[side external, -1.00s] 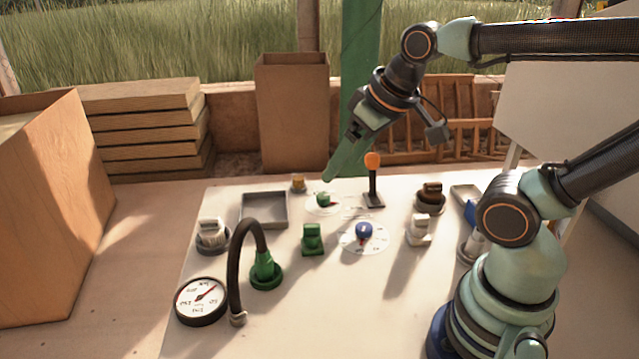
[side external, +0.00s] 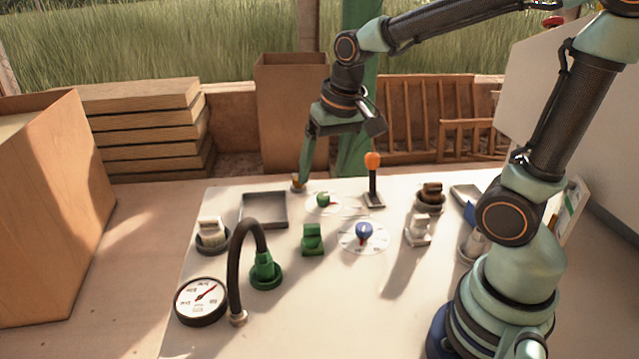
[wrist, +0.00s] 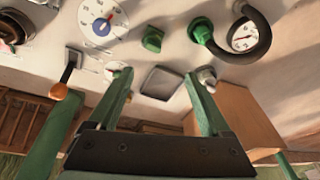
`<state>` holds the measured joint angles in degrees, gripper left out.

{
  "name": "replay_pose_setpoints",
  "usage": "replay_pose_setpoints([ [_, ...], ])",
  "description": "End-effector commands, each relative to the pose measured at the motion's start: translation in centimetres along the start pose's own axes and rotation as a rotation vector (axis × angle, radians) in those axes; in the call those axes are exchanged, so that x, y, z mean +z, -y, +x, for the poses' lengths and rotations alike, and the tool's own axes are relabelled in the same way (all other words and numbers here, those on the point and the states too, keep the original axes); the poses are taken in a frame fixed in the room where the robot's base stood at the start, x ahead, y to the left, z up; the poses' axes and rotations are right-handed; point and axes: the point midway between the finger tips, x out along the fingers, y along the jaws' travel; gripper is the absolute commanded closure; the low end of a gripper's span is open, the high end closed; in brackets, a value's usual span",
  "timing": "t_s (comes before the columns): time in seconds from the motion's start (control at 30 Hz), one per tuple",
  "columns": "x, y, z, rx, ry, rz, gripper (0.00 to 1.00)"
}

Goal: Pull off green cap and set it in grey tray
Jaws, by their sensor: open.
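A green block-like cap (side external: 312,239) stands on the white table, right of and nearer than the grey tray (side external: 250,224). The cap (wrist: 152,39) and the tray (wrist: 147,83) also show in the wrist view, both clear of my fingers. The tray looks empty. My gripper (side external: 300,184) is over the table's far edge, behind the tray, pointing down. In the wrist view my gripper (wrist: 157,74) is open with nothing between its fingers. In the side view a fingertip overlaps a small brass-coloured part (side external: 297,187); I cannot tell whether they touch.
A green-ended black hose (side external: 238,255) arches near a gauge (side external: 201,301) at the front left. A blue-knobbed dial (side external: 364,232) and an orange-topped lever (side external: 372,178) stand right of the cap. A green-knobbed dial (side external: 323,201) is behind it. White fittings stand on both sides.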

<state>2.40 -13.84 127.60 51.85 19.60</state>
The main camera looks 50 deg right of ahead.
Motion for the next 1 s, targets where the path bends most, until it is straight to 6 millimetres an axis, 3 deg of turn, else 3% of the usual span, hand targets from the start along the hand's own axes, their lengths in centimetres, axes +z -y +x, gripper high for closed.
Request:
replay_pose_setpoints([
  [0.5,-2.7,-0.6,8.6,0.112,0.195,0.351,0.18],
  [0.7,-2.8,-0.8,9.8,0.13,0.216,0.398,0.18],
  [1.0,-2.9,-0.8,9.8,0.131,0.217,0.401,0.18],
])
